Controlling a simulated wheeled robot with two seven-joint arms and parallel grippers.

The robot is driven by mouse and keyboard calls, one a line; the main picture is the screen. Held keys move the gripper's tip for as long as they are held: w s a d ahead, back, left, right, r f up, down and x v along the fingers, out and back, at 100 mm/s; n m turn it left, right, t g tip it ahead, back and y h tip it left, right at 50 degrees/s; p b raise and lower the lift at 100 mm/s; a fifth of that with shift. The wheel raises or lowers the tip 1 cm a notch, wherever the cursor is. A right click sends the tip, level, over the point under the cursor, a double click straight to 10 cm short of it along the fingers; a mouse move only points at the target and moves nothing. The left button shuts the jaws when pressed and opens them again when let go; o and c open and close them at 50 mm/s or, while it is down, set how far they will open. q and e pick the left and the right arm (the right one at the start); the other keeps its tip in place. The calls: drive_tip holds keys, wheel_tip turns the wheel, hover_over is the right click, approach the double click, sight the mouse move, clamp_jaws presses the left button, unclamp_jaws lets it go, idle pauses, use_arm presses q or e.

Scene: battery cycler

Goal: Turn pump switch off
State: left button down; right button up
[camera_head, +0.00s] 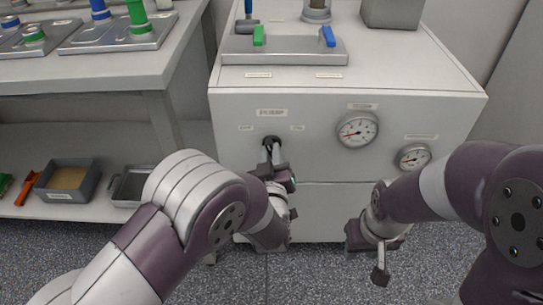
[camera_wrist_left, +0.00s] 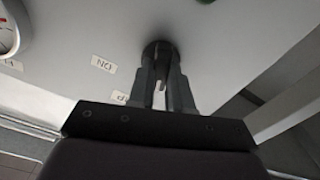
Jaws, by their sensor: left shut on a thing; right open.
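The pump switch (camera_head: 271,141) is a dark round knob on the white cabinet's front, under a label and between two small side labels. In the left wrist view the switch (camera_wrist_left: 158,48) sits between my left fingertips, partly hidden by them. My left gripper (camera_head: 273,153) is shut on it; the left wrist view also shows the gripper (camera_wrist_left: 161,75) from behind. An "ON" label (camera_wrist_left: 103,64) is beside the switch there, and another label is partly hidden by a finger. My right gripper (camera_head: 380,268) is open and empty, low in front of the cabinet at the right.
Two round gauges (camera_head: 357,130) (camera_head: 412,157) are on the cabinet front, right of the switch. A tray with green and blue handles (camera_head: 285,50) is on the cabinet top. A shelf unit with bins (camera_head: 68,181) stands at the left. Grey floor is open below.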

use_arm(q)
drive_tip(key=shift+n, duration=1)
drive_tip(key=c, duration=1)
unclamp_jaws()
drive_tip(key=shift+c, duration=0.2)
drive_tip(key=shift+s, duration=0.1)
drive_tip(key=s+p, duration=0.2)
drive_tip(key=s, duration=1)
drive_tip(key=shift+s, duration=0.3)
